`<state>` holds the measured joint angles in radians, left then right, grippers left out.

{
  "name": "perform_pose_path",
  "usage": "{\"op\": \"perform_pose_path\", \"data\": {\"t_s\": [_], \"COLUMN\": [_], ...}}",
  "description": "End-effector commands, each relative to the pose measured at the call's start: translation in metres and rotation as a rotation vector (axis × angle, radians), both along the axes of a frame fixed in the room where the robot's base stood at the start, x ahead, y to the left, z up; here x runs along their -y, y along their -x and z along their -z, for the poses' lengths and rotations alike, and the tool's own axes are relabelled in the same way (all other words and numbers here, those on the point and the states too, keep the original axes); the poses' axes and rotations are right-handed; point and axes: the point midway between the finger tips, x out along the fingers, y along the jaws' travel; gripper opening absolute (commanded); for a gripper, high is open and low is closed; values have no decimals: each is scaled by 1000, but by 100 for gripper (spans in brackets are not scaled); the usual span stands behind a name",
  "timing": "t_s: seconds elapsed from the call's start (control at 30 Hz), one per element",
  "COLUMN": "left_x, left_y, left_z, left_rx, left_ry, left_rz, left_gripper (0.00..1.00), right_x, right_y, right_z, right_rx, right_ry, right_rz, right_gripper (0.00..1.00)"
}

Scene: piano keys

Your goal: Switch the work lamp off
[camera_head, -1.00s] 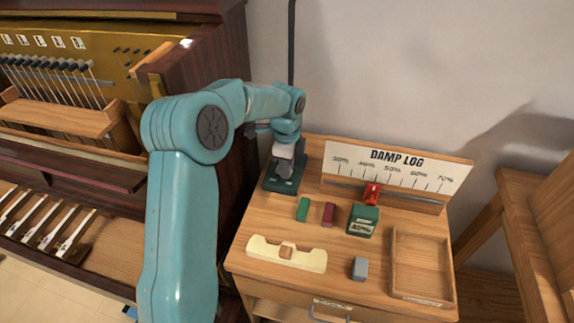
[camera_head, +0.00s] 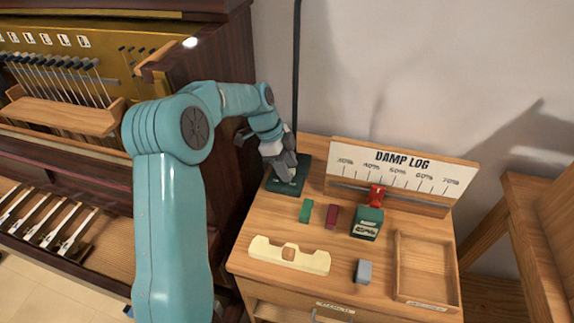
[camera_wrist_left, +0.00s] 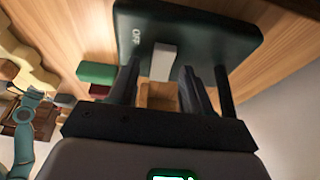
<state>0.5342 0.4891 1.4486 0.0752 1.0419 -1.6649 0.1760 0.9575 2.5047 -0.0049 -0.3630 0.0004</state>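The work lamp has a dark green base (camera_head: 301,174) at the desk's back left corner, and a dark pole (camera_head: 297,60) rises behind it. In the left wrist view the base (camera_wrist_left: 205,32) bears the word OFF and a pale switch lever (camera_wrist_left: 163,62). My left gripper (camera_head: 286,169) is low over the base and partly hides it; the lever is hidden in the head view. In the left wrist view its fingers (camera_wrist_left: 160,82) are apart, with the lever seen in the gap between them. I cannot tell whether they touch it. My right gripper is not in view.
A green block (camera_head: 306,211), a maroon block (camera_head: 331,216) and a larger green box (camera_head: 367,224) lie near the lamp. The damp log board (camera_head: 400,172) with a red slider stands behind. A cream holder (camera_head: 265,251), a grey block (camera_head: 363,271) and an empty tray (camera_head: 428,268) are in front.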

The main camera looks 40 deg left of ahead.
Motion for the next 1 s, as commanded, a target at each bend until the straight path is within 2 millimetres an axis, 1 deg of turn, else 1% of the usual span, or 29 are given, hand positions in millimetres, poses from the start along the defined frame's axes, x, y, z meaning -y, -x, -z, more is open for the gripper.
{"op": "perform_pose_path", "data": {"t_s": [0.17, 0.23, 0.37, 0.47, 0.8, 0.9, 1.0], "left_x": [0, 0, 0, -1, 0, 0, 0], "left_y": [0, 0, -1, -1, -1, -1, -1], "left_z": [0, -4, -22, -46, -141, -164, -182], "left_rx": [0, 0, 3, 5, 6, 4, 3], "left_ry": [-1, -1, -3, -4, -3, -2, -2], "left_rz": [0, 0, 1, 0, 0, 0, 0], "left_gripper": [49, 49, 49, 49, 49, 49, 49], "right_x": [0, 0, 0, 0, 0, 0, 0], "right_y": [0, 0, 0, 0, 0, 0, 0], "right_z": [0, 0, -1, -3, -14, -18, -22], "right_rx": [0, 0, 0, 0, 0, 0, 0], "right_ry": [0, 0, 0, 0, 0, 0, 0], "right_rz": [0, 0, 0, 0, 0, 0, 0], "right_gripper": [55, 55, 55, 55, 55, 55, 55]}}
